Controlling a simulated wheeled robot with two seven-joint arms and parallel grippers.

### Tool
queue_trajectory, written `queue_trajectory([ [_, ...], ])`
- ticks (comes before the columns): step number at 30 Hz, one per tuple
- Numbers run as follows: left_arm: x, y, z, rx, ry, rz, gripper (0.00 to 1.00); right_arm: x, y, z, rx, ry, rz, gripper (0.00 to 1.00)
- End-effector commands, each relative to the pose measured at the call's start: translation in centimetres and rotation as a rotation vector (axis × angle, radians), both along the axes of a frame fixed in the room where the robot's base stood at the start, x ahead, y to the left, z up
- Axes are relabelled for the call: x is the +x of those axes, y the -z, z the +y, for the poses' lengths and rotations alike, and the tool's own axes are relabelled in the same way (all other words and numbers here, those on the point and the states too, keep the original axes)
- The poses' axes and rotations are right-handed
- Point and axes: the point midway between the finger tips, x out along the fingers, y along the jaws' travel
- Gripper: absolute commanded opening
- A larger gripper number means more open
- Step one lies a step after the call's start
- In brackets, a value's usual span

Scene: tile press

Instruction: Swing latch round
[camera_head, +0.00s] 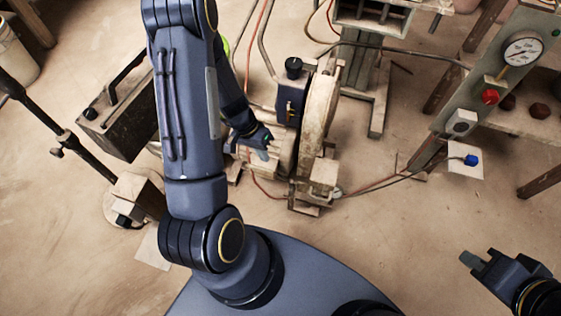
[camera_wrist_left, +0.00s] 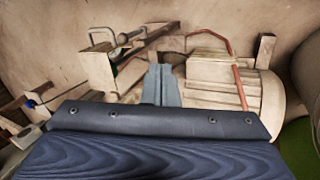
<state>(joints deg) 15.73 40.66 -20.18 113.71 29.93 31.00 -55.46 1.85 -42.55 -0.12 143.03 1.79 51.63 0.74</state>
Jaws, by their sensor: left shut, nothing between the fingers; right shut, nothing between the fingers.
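My left gripper (camera_head: 262,152) reaches down beside the dusty press machine (camera_head: 318,115) in the head view, at its left side. In the left wrist view its fingers (camera_wrist_left: 161,84) are together with nothing between them, pointing at the gap between two beige blocks. A dark brown bar (camera_wrist_left: 150,42) with a bent metal rod lies just beyond the fingertips, apparently part of the latch, though I cannot tell for sure. I cannot tell whether the fingers touch it. My right gripper (camera_head: 478,262) is shut and empty at the lower right, away from the machine.
A dark box with a knob (camera_head: 291,90) sits on the machine. A control panel (camera_head: 497,70) with a gauge and red button stands at the right. A dark toolbox-like case (camera_head: 120,115) is at the left. Cables cross the floor. Open floor lies in front.

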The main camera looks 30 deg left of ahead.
Motion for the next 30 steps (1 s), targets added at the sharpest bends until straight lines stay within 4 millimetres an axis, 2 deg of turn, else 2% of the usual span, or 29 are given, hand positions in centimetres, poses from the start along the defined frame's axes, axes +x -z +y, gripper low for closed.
queue_trajectory([
  [13,0.0,8.8,-3.5,-0.002,0.001,0.004,0.0,0.0,4.0,0.0,0.0,0.0,0.0,0.0],
  [16,0.2,8.3,-5.3,-0.002,0.007,0.0,0.0,0.0,4.0,0.0,0.0,0.0,0.0,0.0],
  [21,0.2,8.2,-6.9,-0.002,0.003,0.001,0.0,0.0,4.3,0.0,0.0,0.0,0.0,0.0],
  [30,0.2,8.2,-7.4,-0.001,0.0,0.001,0.0,0.0,4.3,0.0,0.0,0.0,0.0,0.0],
])
